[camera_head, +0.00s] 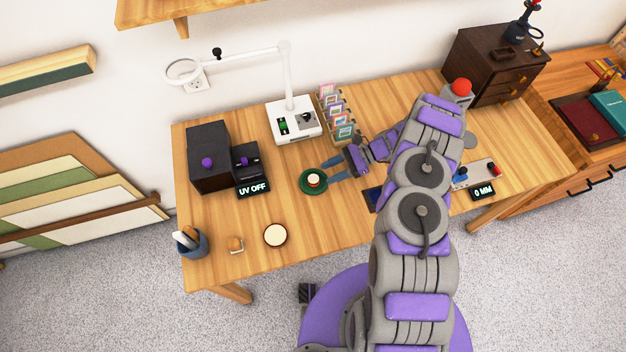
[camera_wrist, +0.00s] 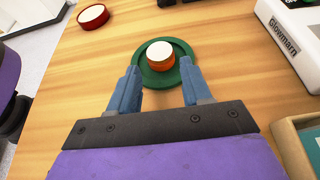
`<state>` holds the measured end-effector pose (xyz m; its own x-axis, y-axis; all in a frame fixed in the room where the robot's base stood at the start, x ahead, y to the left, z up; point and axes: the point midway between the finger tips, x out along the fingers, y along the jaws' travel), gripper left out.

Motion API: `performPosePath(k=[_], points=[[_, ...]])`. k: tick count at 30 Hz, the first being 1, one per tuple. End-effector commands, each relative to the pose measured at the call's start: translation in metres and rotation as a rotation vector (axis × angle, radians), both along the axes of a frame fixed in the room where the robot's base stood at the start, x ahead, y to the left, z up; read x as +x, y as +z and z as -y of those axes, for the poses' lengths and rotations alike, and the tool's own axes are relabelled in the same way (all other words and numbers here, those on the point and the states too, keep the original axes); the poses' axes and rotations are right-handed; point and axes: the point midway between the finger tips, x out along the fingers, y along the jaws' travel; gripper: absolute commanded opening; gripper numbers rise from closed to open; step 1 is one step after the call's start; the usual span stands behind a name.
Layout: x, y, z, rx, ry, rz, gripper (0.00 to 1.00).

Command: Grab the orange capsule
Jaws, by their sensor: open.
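The orange capsule (camera_wrist: 160,60), a short round piece with a white top, sits on a round green dish (camera_wrist: 184,50) on the wooden table. In the head view the capsule (camera_head: 314,180) is on the green dish (camera_head: 305,190) near the table's middle. My gripper (camera_wrist: 160,78) is open and empty, its two blue fingers apart, pointing at the dish. The fingertips are just short of the capsule, which lies between their lines. In the head view my gripper (camera_head: 330,170) is right of the dish.
A white-topped round container (camera_head: 275,235) and a small orange-brown item (camera_head: 235,245) lie near the front edge. A dark box with a "UV OFF" display (camera_head: 253,188) stands left. A white magnifier lamp base (camera_head: 294,122) and a rack of small prints (camera_head: 337,112) stand behind.

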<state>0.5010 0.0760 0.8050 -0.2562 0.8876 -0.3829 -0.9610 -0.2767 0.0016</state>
Motion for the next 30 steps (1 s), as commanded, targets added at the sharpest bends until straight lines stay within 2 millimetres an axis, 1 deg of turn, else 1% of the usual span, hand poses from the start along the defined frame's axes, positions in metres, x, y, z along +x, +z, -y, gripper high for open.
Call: performPosePath(k=[5,12,15,20,23,30], points=[[-0.002,-0.004,-0.012,-0.003,0.000,0.001,0.49],[-0.011,-0.016,-0.044,0.000,0.001,-0.001,0.49],[-0.012,-0.018,-0.049,-0.003,0.000,0.002,0.49],[-0.012,-0.018,-0.049,-0.002,0.000,0.001,0.49],[-0.013,-0.018,-0.048,-0.002,0.001,0.000,0.41],[-0.013,-0.018,-0.048,-0.003,0.000,0.000,0.18]])
